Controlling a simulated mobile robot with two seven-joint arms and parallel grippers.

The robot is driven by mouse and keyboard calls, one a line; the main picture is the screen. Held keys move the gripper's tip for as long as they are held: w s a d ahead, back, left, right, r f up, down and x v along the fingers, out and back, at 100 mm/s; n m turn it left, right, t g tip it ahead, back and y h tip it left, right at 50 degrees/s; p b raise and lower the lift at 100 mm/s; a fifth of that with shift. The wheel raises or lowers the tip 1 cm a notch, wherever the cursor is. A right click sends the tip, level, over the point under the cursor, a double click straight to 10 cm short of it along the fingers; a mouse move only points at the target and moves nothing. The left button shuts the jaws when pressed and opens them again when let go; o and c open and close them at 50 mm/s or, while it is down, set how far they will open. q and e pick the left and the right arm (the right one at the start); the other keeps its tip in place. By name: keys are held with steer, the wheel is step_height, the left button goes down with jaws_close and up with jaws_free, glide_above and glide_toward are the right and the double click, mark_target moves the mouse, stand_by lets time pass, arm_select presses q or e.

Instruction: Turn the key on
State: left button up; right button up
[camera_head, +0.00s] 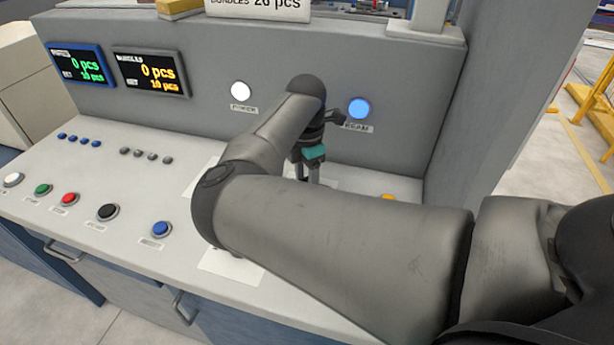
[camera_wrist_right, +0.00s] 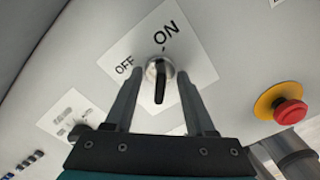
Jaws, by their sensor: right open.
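The key (camera_wrist_right: 159,88) sits in a round metal switch on a white plate (camera_wrist_right: 205,68), seen in the right wrist view. The plate reads OFF at left and ON at upper right. The key's dark grip lies nearly upright in that picture, with one end toward the ON side. My right gripper (camera_wrist_right: 158,76) is open, with one finger on each side of the key and gaps visible between. In the head view my right gripper (camera_head: 309,172) points down at the panel, and my arm hides the key. My left gripper is not in view.
A red stop button (camera_wrist_right: 290,111) on a yellow base is right of the key. Behind my gripper rises the console wall with a white button (camera_head: 240,90) and a blue one (camera_head: 359,108). Several coloured buttons line the panel's left, including a green one (camera_head: 43,190).

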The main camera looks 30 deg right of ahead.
steer(key=shift+r, duration=0.1)
stand_by(0.5)
step_height(320, 180, up, 7)
steer(key=p, duration=0.6)
steer(key=shift+p, duration=0.4)
